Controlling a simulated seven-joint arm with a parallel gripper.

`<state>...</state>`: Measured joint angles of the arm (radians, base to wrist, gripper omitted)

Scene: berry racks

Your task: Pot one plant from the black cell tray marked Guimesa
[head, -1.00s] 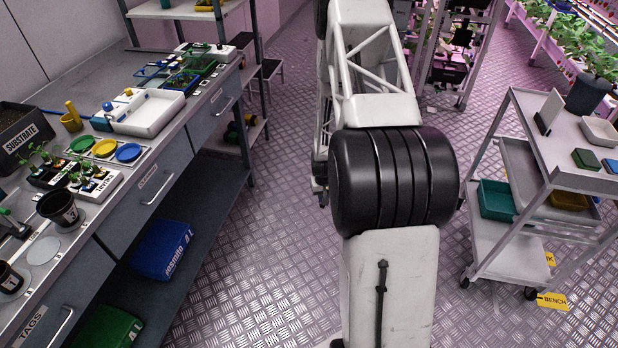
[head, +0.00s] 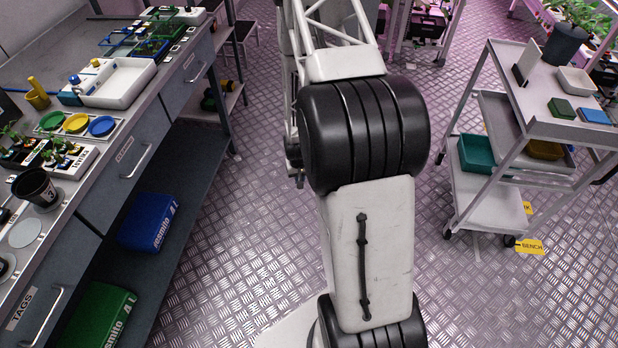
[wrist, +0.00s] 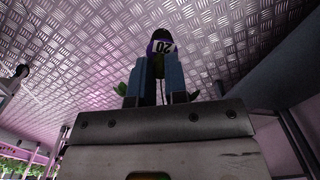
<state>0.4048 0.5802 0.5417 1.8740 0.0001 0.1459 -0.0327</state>
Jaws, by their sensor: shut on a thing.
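My gripper (wrist: 160,70) shows in the wrist view, with its two blue fingers shut on a dark thing (wrist: 161,36) that bears a purple and white label reading "20". Green leaves (wrist: 121,89) show beside the fingers, so it looks like a plant, though most of it is hidden. The gripper is outside the head view. In the head view a black cell tray (head: 18,154) with seedlings is at the left edge of the bench; its mark is not readable. A white tray (head: 78,160) with seedlings stands beside it. A black pot (head: 35,188) stands upright on the bench.
A grey cart (head: 520,110) stands at the right.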

